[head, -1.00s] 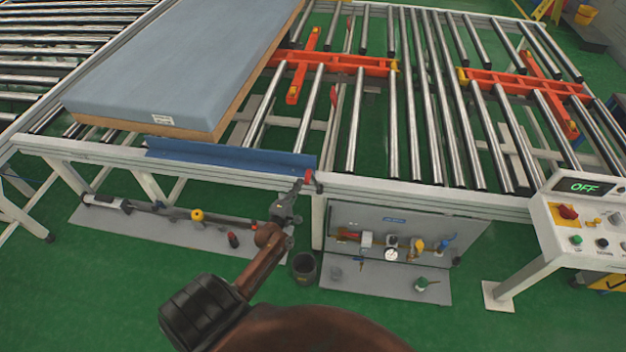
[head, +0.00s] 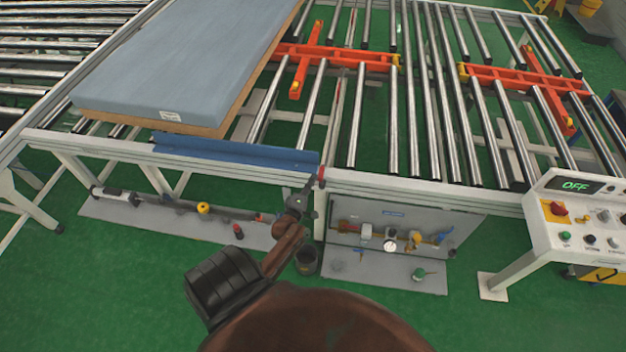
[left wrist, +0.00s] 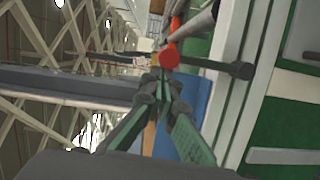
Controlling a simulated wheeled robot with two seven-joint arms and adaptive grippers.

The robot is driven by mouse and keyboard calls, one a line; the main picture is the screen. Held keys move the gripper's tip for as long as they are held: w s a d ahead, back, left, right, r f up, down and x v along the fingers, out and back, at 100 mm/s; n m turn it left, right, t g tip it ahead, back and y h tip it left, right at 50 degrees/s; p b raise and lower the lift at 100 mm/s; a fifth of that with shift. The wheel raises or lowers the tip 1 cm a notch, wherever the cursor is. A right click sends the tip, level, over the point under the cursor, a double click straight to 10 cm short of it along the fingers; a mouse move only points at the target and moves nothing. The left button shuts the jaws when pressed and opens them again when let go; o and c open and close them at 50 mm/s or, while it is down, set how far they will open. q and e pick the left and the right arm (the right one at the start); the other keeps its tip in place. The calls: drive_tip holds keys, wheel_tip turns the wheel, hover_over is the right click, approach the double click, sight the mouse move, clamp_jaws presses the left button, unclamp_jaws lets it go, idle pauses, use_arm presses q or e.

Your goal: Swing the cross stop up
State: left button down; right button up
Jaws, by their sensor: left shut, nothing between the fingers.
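A thin bar with red marks (head: 338,102) runs between the rollers and looks like the cross stop. How far it is raised is hard to tell. A lever with a red knob (head: 321,173) sits at the front rail, right of the blue plate. The knob shows large in the left wrist view (left wrist: 169,59), with a dark arm running right to a pivot. My left gripper (head: 310,186) is shut and empty. Its fingertips (left wrist: 163,83) are close to the knob, just below it in the wrist view; contact is unclear. My right gripper is out of view.
A blue-grey mattress (head: 185,60) lies on the rollers at the left, behind the blue plate (head: 235,152). Orange crossed arms (head: 335,57) sit among the rollers. A control panel (head: 580,222) reading OFF stands at the right. A valve board (head: 390,225) is below the rail.

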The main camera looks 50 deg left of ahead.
use_arm(q)
drive_tip(key=s+d+r+b, duration=0.1)
drive_tip(key=s, duration=1)
drive_tip(key=shift+s+d, duration=0.15)
drive_tip(key=shift+s, duration=0.1)
drive_tip(key=shift+r, duration=0.1)
